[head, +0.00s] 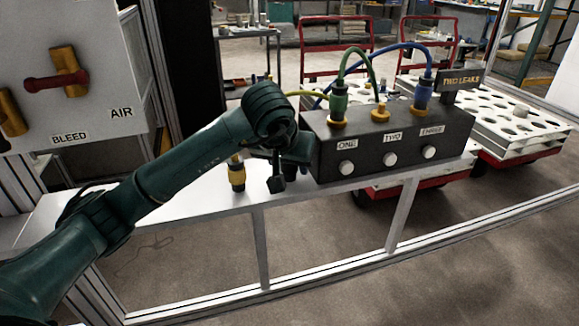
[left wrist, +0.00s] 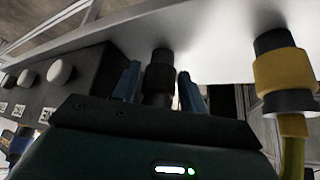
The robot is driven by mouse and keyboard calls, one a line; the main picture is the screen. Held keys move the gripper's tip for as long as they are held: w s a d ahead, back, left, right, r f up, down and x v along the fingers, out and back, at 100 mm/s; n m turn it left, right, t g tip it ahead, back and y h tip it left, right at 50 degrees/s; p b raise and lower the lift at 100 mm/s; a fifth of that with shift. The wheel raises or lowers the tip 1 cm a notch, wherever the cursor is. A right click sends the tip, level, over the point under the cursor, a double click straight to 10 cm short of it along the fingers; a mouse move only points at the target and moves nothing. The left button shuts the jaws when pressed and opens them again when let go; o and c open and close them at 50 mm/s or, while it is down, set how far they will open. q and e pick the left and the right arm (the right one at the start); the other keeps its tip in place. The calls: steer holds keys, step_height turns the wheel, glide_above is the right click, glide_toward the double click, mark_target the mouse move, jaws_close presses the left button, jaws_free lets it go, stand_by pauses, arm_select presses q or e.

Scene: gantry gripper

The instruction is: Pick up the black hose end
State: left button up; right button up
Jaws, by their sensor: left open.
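The black hose end (left wrist: 160,72) shows in the left wrist view, standing against the white shelf (left wrist: 215,45). The blue fingers of my left gripper (left wrist: 159,82) are open, one on each side of it, with a visible gap at least on the right. In the head view my left gripper (head: 283,178) is low over the shelf, just left of the black box; there the gripper mostly hides the black hose end. My right gripper is not in view.
A yellow-banded hose end (left wrist: 283,70) stands close beside the gripper; it also shows in the head view (head: 236,174). The black box (head: 385,155) with white knobs and green, orange and blue fittings is close on the other side. A valve panel (head: 65,80) is at left.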

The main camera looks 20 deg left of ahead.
arm_select(q)
steer(key=shift+w+f, duration=0.1)
steer(key=shift+f, duration=0.1)
steer(key=shift+c, duration=0.5)
steer(key=c, duration=0.6)
steer(key=shift+r, duration=0.1)
